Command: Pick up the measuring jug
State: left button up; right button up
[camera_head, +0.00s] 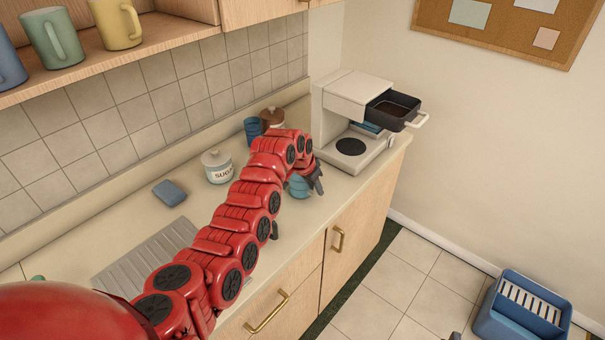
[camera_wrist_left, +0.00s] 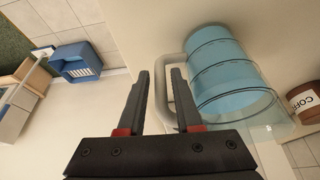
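The measuring jug is a see-through blue vessel with darker rings and a pale handle. It fills much of the right half of the left wrist view (camera_wrist_left: 228,78), tilted in that picture. In the head view a light-blue part of it (camera_head: 298,187) shows beside my left gripper (camera_head: 315,181), near the counter's front edge; my arm hides the rest. In the left wrist view my left gripper (camera_wrist_left: 162,95) is open, with a clear gap between its fingers. The handle (camera_wrist_left: 166,72) appears by the right finger, which partly covers it. I cannot tell whether they touch.
A coffee jar (camera_wrist_left: 306,101), a sugar jar (camera_head: 217,168), a dark-blue cup (camera_head: 253,129) and a blue sponge (camera_head: 170,193) stand or lie on the counter. The coffee machine (camera_head: 352,105) is just beyond my gripper. A blue crate (camera_head: 497,326) is on the floor.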

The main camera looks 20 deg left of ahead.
pick_arm(q)
jog(key=shift+x, duration=1.25)
grip_shut()
dwell(0.6)
